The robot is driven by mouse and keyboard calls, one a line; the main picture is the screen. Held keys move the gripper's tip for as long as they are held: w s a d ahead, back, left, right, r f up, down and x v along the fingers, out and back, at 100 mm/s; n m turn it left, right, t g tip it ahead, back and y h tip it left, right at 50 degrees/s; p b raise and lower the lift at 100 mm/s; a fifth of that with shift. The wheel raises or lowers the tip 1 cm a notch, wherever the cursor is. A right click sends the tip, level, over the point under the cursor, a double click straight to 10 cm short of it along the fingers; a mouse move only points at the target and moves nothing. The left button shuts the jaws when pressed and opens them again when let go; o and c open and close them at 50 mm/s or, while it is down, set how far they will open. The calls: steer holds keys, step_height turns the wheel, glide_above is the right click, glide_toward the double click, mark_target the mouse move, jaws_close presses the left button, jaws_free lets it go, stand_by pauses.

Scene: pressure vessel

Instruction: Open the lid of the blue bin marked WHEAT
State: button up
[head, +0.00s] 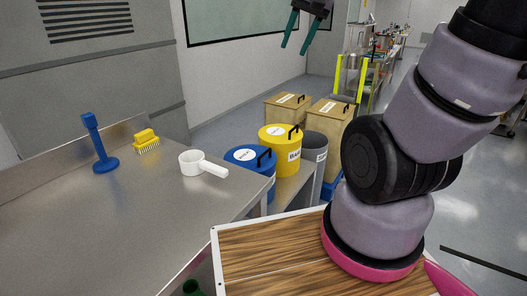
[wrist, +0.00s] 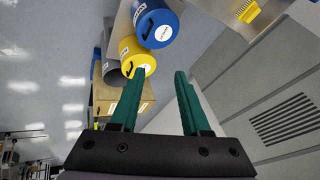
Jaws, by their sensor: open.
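The blue bin (head: 241,157) stands just past the right end of the steel counter in the head view, partly hidden by it. Its blue lid is shut, with a black handle on top and a white label too small to read surely. The bin also shows at the top of the wrist view (wrist: 172,36), with its handle. My gripper (head: 294,48) is high at the top of the head view, well above and apart from the bin. In the wrist view my gripper (wrist: 158,74) has its two green fingers spread, with nothing between them.
A yellow bin (head: 281,154) and a grey bin (head: 318,147) stand beside the blue one. Wooden boxes (head: 287,109) with black handles are behind. The steel counter (head: 140,225) holds a white scoop (head: 192,163), a yellow brush (head: 147,139) and a blue stand (head: 99,145).

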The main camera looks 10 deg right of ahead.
steer(key=w+f+m+g, duration=0.1)
steer(key=w+f, duration=0.5)
steer(key=w, duration=0.4)
steer(key=m+g, duration=0.3)
glide_above(265, 153)
steer(key=s+d, duration=0.2)
steer(key=s+d+f+x, duration=0.1)
steer(key=s+d+x, duration=0.1)
steer(key=x, duration=1.1)
steer(key=s+d+x, duration=0.2)
steer(key=x, duration=2.3)
steer(key=shift+a+f, duration=0.25)
steer(key=shift+a, duration=0.05)
steer(key=shift+c, duration=0.4)
jaws_close()
